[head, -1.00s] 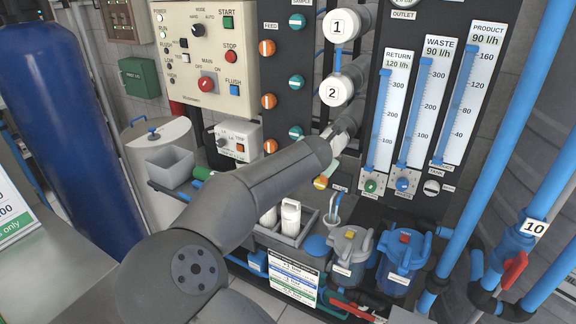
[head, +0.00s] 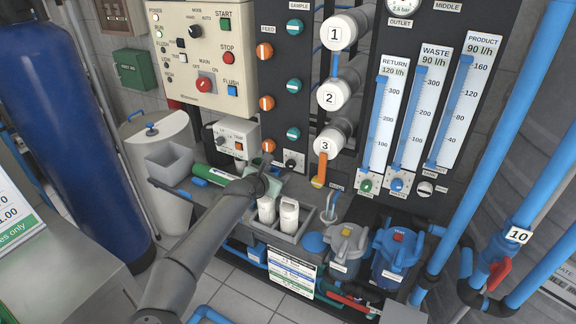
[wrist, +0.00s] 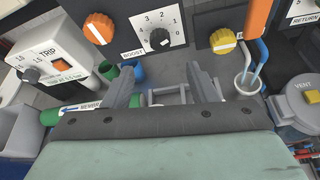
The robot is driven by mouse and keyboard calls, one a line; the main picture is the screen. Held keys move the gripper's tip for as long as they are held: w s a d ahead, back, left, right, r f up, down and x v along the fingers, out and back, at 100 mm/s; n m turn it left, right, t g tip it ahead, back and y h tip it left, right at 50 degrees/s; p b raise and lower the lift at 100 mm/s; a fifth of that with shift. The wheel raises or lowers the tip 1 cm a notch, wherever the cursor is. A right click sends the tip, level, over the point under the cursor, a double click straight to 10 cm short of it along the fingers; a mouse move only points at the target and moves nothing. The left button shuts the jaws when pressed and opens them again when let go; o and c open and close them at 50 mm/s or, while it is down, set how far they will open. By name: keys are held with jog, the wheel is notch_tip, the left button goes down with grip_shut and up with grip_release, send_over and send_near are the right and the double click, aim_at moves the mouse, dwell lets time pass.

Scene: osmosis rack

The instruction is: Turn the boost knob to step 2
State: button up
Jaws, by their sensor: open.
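The boost knob (wrist: 159,38) is a small dark knob on a white, numbered dial plate marked BOOST, near the top middle of the wrist view. Its pale mark appears to face the lower right, towards the 0, but it is small. In the head view the boost knob (head: 292,163) sits low on the dark panel, just above and beyond my gripper (head: 276,178). In the wrist view my gripper (wrist: 163,85) is open, with its two fingers apart and nothing between them. The fingertips are below the knob and apart from it.
An orange knob (wrist: 99,28) is left of the dial and a yellow knob (wrist: 223,40) right of it. The TRIP box (wrist: 50,62) stands at left. A cup with tubes (wrist: 248,82) and a grey VENT housing (wrist: 305,95) are at right. White bottles (head: 288,215) stand below my gripper.

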aim_at(289, 166)
jog(key=p+x, duration=0.1)
jog(key=x, duration=0.9)
jog(key=shift+w+p, duration=0.25)
jog(key=shift+p, duration=0.1)
jog(key=c, duration=1)
